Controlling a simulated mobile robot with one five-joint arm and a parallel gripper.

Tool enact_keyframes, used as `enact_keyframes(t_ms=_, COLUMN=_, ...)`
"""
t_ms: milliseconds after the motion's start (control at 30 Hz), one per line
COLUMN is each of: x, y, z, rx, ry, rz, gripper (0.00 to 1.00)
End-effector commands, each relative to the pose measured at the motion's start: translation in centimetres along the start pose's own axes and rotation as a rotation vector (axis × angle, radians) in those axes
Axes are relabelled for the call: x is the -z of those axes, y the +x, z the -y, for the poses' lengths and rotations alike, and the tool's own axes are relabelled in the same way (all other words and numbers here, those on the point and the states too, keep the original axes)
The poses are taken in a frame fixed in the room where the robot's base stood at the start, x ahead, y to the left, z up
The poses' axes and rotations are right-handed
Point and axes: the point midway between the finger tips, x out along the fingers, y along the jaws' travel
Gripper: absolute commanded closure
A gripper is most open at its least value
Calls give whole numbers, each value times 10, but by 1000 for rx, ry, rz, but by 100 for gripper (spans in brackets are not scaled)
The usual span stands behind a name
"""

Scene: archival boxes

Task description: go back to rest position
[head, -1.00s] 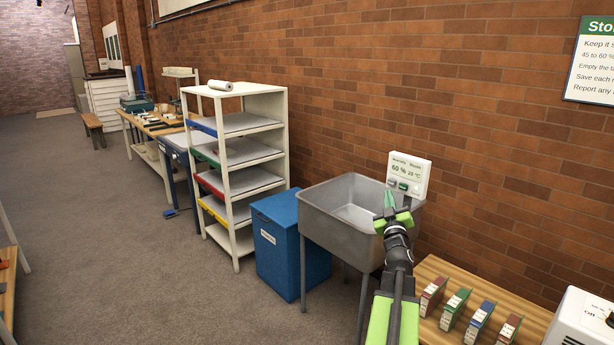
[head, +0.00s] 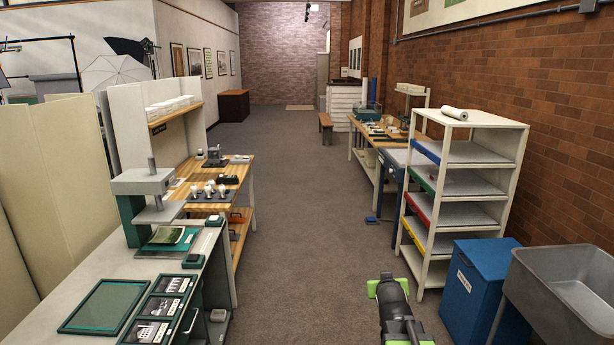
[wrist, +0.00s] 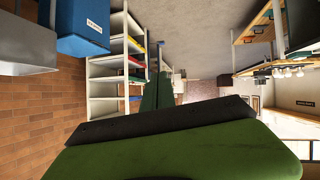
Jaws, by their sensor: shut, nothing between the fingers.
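My gripper (head: 387,284) shows at the bottom of the head view, right of centre, over the carpet. It is the black and lime-green end of my arm, held low and pointing forward. In the wrist view its green fingers (wrist: 157,92) are together with nothing between them. A large green and black part of my arm fills the lower part of that view. The gripper touches nothing that I can see.
A white shelf rack (head: 478,120), blue bin (head: 474,290) and grey sink (head: 570,285) stand at right. A workbench (head: 50,290) with frames and a press (head: 145,200) stands at left. The carpeted aisle (head: 308,200) between is clear.

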Motion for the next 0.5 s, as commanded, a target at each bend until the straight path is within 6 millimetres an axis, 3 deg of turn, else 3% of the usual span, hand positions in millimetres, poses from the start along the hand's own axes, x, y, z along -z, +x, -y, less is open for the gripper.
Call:
enact_keyframes(t_ms=33, x=-25, y=-14, z=34, rx=46, ry=-4, rz=125, gripper=100)
enact_keyframes(t_ms=100, x=-72, y=-35, z=67, rx=100, ry=-8, rz=331, gripper=100)
enact_keyframes(t_ms=233, x=-152, y=-86, z=83, rx=170, ry=-9, rz=704, gripper=100)
enact_keyframes(t_ms=333, x=-185, y=-122, z=88, rx=213, ry=-23, rz=901, gripper=100)
enact_keyframes(t_ms=500, x=-203, y=-148, z=86, rx=234, ry=-50, rz=1034, gripper=100)
